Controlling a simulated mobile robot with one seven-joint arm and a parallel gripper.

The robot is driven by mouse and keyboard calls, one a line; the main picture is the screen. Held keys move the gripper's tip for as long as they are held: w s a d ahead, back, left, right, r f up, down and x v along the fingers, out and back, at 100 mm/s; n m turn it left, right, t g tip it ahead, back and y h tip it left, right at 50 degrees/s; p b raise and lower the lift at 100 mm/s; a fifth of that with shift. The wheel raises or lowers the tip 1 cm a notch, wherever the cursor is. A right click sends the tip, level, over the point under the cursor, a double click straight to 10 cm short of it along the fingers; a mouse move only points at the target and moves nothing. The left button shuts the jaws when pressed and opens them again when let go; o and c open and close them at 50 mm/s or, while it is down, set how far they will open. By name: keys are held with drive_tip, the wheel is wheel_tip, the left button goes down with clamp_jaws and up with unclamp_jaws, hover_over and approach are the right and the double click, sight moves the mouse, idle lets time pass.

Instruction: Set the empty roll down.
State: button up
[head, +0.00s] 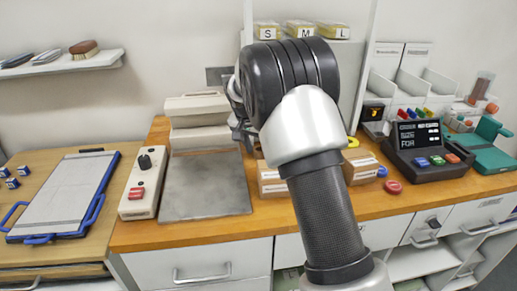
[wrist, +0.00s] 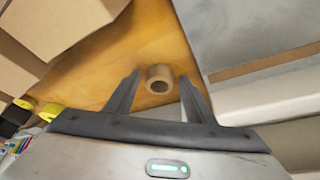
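The empty roll (wrist: 160,87), a short brown cardboard ring, shows in the wrist view on the wooden bench top, its hollow end facing my camera. My gripper (wrist: 159,76) is open, with its two dark fingers spread to either side of the roll in the picture. A gap shows between the roll and each fingertip, so it does not look gripped. In the head view my arm hides the roll and most of my gripper.
A grey plate (head: 205,186) lies left of my arm, with pale boxes (head: 197,108) behind it. Cardboard boxes (head: 271,180) stand close to my gripper. A dark console (head: 428,150) and a red button (head: 393,187) are to the right. The bench's front strip is clear.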

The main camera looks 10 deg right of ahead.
drive_tip(key=shift+a+r, duration=0.1)
drive_tip(key=shift+r, duration=0.45)
drive_tip(key=s+r+n+y+p, duration=0.1)
drive_tip(key=s+r, duration=0.4)
drive_tip(key=r, duration=0.3)
drive_tip(key=s+r+p, duration=0.1)
drive_tip(key=s+r, duration=0.5)
drive_tip(key=r, duration=0.2)
drive_tip(key=s+d+n+t+y, duration=0.1)
drive_tip(key=s+n, duration=0.5)
drive_tip(key=s, duration=2.3)
drive_tip(key=shift+d+f+t+y, duration=0.35)
drive_tip(key=shift+f+t+y, duration=0.05)
drive_tip(key=shift+f, duration=0.05)
drive_tip(key=shift+d, duration=0.1)
